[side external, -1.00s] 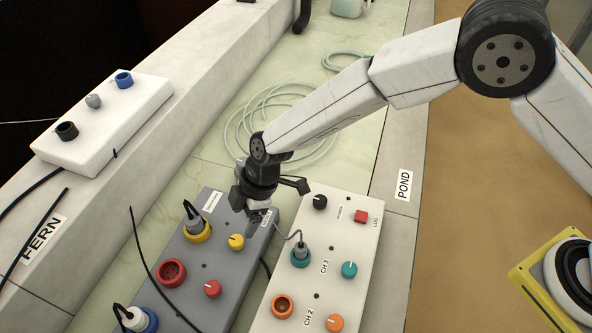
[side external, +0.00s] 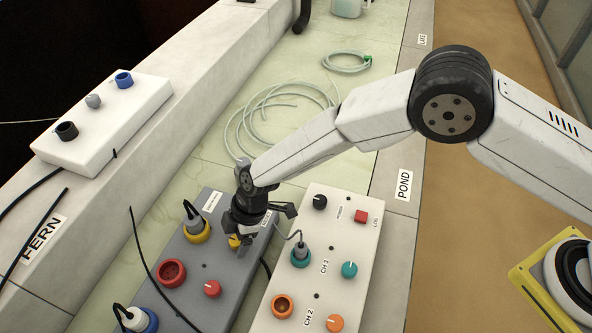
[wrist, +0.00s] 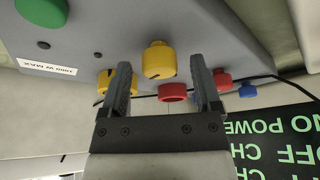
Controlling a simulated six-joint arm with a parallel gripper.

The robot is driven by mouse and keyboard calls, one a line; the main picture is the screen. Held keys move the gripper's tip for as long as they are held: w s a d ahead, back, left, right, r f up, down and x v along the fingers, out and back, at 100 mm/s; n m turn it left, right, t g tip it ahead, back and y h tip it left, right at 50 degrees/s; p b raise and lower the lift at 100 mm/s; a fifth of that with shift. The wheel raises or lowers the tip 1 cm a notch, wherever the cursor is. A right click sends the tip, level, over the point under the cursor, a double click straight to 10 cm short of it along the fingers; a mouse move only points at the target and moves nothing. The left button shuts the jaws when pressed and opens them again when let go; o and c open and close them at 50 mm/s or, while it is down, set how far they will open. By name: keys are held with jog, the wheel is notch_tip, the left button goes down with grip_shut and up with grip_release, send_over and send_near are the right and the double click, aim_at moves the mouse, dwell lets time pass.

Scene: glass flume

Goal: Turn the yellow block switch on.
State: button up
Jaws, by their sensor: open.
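The yellow block switch (side external: 233,241) is a round knob on the dark grey box (side external: 228,279), partly hidden by my gripper (side external: 243,240) in the side view. In the wrist view the yellow switch (wrist: 159,60) shows between the tips of my open gripper (wrist: 160,68), one finger on each side. I cannot tell whether the fingers touch it. A small dark notch shows on its lower edge; its pointer mark cannot be read now. The yellow socket (side external: 197,231) beside it holds a plug with a black cable.
A red socket (side external: 172,272) and red knob (side external: 213,288) sit nearer on the grey box. A white box (side external: 325,250) with teal and orange knobs stands close on the right. A thin black cable (side external: 141,248) crosses the grey box. A coiled hose (side external: 243,128) lies behind.

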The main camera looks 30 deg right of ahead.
grip_shut()
jog(key=shift+m+t, duration=0.8)
jog(key=shift+m, duration=1.4)
grip_release()
jog(key=shift+s+r, duration=0.1)
jog(key=shift+r, duration=0.05)
